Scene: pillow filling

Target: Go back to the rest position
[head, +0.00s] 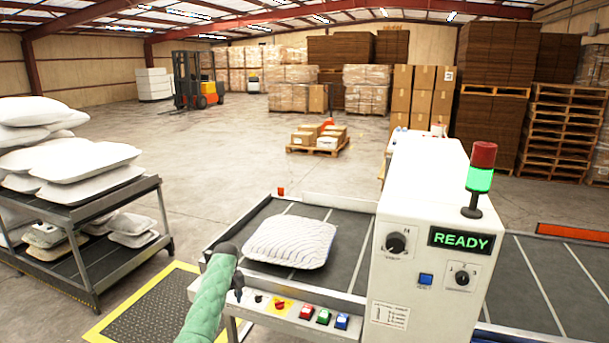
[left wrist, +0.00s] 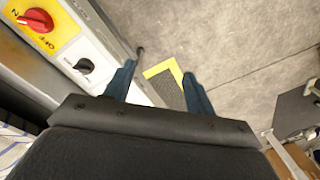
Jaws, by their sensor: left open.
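My left arm, in a green sleeve, comes in at the bottom of the head view, and its dark wrist is beside the front edge of the conveyor. In the left wrist view my left gripper (left wrist: 158,80) is open, with its two blue fingers apart and nothing between them. The gripper is close to the control panel (left wrist: 75,45), over the floor side. My right gripper is not in view. A white striped pillow (head: 290,242) lies flat on the conveyor (head: 345,262), apart from the gripper.
The machine housing (head: 425,190) stands right of the pillow; its display (head: 461,240) reads READY and its lamp (head: 479,180) shows green. A cart (head: 85,250) with pillows (head: 85,160) stands at left. A yellow-edged mat (head: 150,305) lies between. Open floor extends behind.

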